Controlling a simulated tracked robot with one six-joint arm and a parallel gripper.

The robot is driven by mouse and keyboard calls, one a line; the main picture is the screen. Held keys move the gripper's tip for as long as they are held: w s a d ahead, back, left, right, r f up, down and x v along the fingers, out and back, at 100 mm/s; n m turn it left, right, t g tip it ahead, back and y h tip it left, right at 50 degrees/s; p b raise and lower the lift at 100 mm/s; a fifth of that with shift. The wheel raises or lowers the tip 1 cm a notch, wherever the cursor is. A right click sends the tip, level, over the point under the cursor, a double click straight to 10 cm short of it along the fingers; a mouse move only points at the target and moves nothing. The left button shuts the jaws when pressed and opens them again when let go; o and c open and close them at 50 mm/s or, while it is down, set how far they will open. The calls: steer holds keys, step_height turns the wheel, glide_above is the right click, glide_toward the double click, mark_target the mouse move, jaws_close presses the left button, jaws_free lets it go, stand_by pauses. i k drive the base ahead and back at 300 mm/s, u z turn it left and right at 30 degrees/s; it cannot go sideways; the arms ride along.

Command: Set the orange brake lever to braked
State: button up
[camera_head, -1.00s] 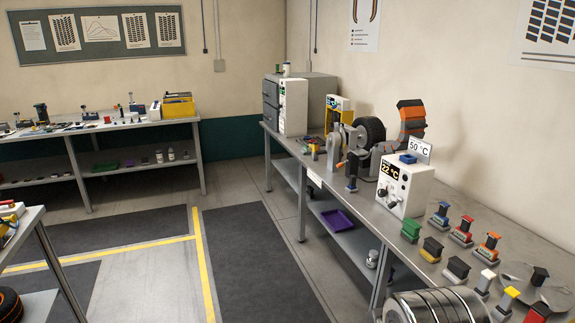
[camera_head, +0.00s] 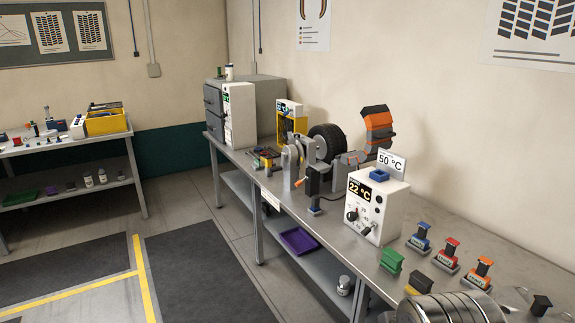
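A small tyre (camera_head: 327,142) is mounted in a grey metal stand (camera_head: 290,165) on the long bench along the right wall. Just right of the tyre, a large orange and black angled piece (camera_head: 378,128) stands up above a grey bracket. It is the most prominent orange part at the stand, but I cannot tell for sure whether it is the brake lever or how it is set. A thin orange part (camera_head: 352,156) shows low beside the tyre.
A white box (camera_head: 372,208) reading 22 °C stands in front, with a 50 °C card (camera_head: 391,161). Coloured blocks, including a green one (camera_head: 391,260), fill the near bench. A grey cabinet (camera_head: 258,100) stands at the far end. The dark floor mat (camera_head: 205,270) is clear.

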mark_target(299, 182)
steer(key=u, duration=0.4)
steer(key=i, duration=1.1)
steer(key=u, duration=0.45)
steer(key=i, duration=1.6)
steer(key=z, duration=0.55)
